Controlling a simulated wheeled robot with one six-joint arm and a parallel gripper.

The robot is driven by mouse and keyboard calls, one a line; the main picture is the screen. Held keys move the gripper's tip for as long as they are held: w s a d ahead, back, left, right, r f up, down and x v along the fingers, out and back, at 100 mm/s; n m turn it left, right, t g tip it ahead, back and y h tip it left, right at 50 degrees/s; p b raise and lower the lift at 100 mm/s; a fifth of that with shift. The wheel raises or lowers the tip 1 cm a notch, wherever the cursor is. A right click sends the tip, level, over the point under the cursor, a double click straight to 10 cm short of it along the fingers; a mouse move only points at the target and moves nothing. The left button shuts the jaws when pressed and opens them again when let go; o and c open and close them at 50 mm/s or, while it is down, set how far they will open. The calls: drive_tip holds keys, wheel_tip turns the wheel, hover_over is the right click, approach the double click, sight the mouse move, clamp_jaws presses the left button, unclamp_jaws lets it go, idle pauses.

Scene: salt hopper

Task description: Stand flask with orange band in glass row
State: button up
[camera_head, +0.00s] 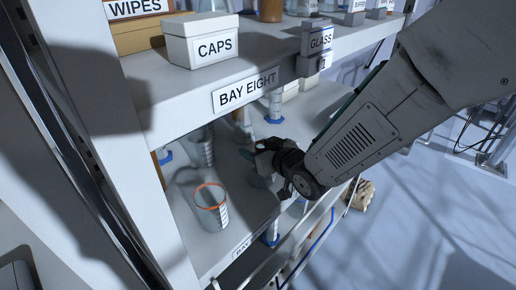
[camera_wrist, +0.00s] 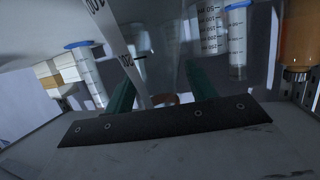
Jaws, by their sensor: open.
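A clear graduated vessel with an orange band (camera_head: 212,207) stands upright on the lower shelf, left of and nearer than my gripper in the head view. I take it for the flask. My gripper (camera_head: 254,152) is over that shelf, apart from this vessel. In the wrist view its green fingers (camera_wrist: 162,92) are spread. A brownish-orange curved piece (camera_wrist: 166,98) shows between them; I cannot tell what it belongs to.
The upper shelf, labelled BAY EIGHT (camera_head: 245,90), overhangs the lower one and holds a CAPS box (camera_head: 208,42). Blue-ringed clear cylinders (camera_head: 274,108) stand towards the back. The wrist view shows blue-ended cylinders (camera_wrist: 86,72) and an amber container (camera_wrist: 298,35).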

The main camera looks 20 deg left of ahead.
drive_tip(key=shift+r, duration=0.15)
drive_tip(key=shift+s+d+r, duration=0.15)
drive_tip(key=shift+d, duration=0.15)
drive_tip(key=v, duration=1.1)
drive_tip(key=shift+s+d, duration=0.1)
drive_tip(key=shift+s, duration=0.05)
drive_tip(key=w+d+r+m+h, duration=0.1)
drive_tip(key=d+r+m+h, duration=0.3)
drive_tip(key=d, duration=0.7)
drive_tip(key=w+d+m+h, duration=0.2)
drive_tip(key=d+h, duration=0.3)
drive_tip(key=d, duration=0.6)
drive_tip(key=s+d+r+m+g+h, duration=0.1)
drive_tip(key=s+d+m+g, duration=0.1)
drive_tip(key=s+d, duration=0.5)
drive_tip(key=s+d+r+m+g+h, duration=0.2)
drive_tip(key=s+d+g, duration=0.3)
drive_tip(key=s, duration=0.9)
drive_tip(key=shift+s+d+r+m, duration=0.25)
drive_tip(key=shift+s+d+m, duration=0.2)
drive_tip(key=shift+d, duration=0.75)
